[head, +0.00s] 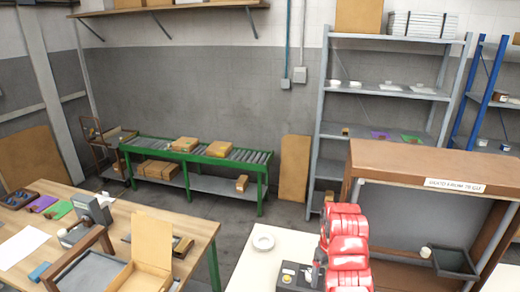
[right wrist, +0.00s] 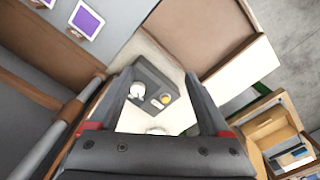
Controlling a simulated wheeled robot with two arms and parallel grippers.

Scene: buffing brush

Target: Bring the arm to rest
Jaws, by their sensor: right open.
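My right arm (head: 347,250), with bulky red segments, reaches over the white table at the lower middle of the head view. Its gripper (head: 318,268) is mostly hidden there by the arm. In the right wrist view the gripper (right wrist: 163,80) has two dark fingers spread apart with nothing held between them. My left gripper is not in view. I cannot make out a buffing brush.
A brown shelf unit (head: 430,160) with a dark bin (head: 455,262) stands right. A wooden bench (head: 195,225) with an open box (head: 150,250) is left. A green roller conveyor (head: 225,162) stands behind; open floor lies between.

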